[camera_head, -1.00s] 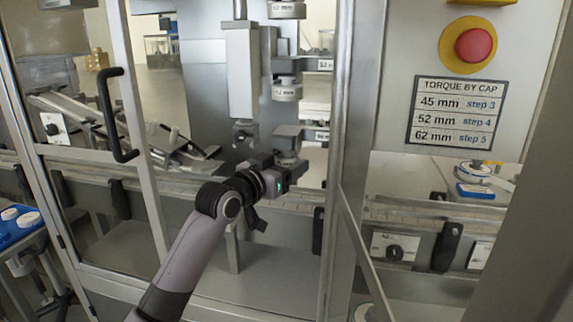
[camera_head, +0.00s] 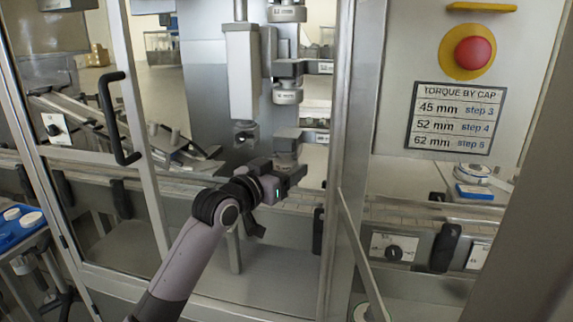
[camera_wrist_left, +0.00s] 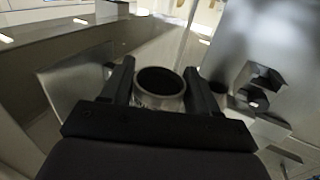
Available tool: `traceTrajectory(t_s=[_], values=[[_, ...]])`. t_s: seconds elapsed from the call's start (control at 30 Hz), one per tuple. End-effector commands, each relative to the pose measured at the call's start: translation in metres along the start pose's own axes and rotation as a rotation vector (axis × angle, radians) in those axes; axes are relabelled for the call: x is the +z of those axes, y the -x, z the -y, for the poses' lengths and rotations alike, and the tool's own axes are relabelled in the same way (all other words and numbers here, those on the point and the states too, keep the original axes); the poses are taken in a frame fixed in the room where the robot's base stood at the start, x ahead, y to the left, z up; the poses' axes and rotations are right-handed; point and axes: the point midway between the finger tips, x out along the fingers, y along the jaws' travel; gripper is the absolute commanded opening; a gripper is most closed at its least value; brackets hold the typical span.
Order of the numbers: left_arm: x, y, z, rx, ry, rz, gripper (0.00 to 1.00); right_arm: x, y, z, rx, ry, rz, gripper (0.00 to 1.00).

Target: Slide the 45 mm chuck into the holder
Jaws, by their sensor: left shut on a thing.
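My left gripper (camera_head: 290,176) is shut on the 45 mm chuck (camera_head: 286,159), a short grey cylinder. The left wrist view shows the chuck (camera_wrist_left: 158,101) upright with its round dark opening facing up, between the two black fingers of the gripper (camera_wrist_left: 160,88). In the head view the chuck is just below the lowest rack bracket (camera_head: 290,134); I cannot tell whether they touch. The holder (camera_head: 244,132) is a small grey fitting under the pale vertical column, left of and above the gripper, and is empty. My right gripper is not in view.
Two other chucks hang in the rack above, the upper one (camera_head: 287,13) and the middle one (camera_head: 287,93). An open glass door with a black handle (camera_head: 118,118) stands left. A metal post (camera_head: 345,150) stands close right. The conveyor (camera_head: 180,178) runs behind the arm.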

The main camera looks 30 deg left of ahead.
Motion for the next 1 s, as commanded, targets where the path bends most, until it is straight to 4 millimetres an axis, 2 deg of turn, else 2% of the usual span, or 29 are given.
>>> traceTrajectory(t_s=[1.0], values=[[-0.001,0.048,-0.02,0.0,0.002,-0.001,0.29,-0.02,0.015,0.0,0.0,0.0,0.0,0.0]])
